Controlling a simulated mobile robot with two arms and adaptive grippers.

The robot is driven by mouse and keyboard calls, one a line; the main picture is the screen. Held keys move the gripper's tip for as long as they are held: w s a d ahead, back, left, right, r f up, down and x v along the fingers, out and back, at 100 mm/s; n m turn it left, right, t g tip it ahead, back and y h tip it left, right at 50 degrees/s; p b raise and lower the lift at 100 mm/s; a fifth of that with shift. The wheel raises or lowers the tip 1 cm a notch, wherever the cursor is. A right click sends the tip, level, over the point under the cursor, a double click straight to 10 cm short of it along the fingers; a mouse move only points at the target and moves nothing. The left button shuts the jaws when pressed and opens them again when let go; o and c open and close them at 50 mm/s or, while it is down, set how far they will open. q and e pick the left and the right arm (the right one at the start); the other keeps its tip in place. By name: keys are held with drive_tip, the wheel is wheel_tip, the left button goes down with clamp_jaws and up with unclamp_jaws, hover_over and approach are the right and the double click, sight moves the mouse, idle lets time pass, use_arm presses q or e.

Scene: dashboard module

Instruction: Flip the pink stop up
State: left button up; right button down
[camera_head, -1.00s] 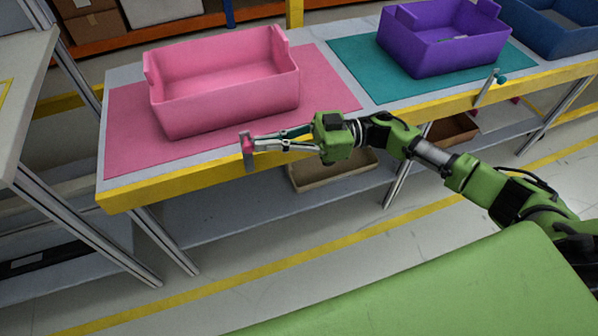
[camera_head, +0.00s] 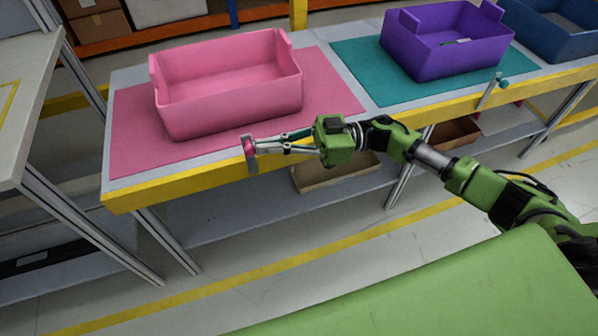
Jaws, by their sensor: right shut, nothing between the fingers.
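The pink stop (camera_head: 248,148) is a short grey bar with a pink knob at the yellow front edge of the table, below the pink bin (camera_head: 230,97). Its bar stands roughly upright against the edge, with its upper end near the tabletop level. My right gripper (camera_head: 262,147) reaches in from the right with its fingers shut and empty. Its fingertips are right beside the stop, at the pink knob; I cannot tell whether they touch it. The fingertips partly cover the knob. My left gripper is out of view.
The pink bin stands on a pink mat (camera_head: 135,140). A purple bin (camera_head: 440,50) stands on a teal mat (camera_head: 362,75), with a teal-knobbed stop (camera_head: 490,92) upright at the table edge. A cardboard tray (camera_head: 335,175) lies on the shelf below my right gripper.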

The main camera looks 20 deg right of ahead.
drive_tip(key=s+d, duration=0.1)
drive_tip(key=d, duration=1.1)
drive_tip(key=shift+s+f, duration=0.2)
drive_tip(key=shift+f, duration=0.2)
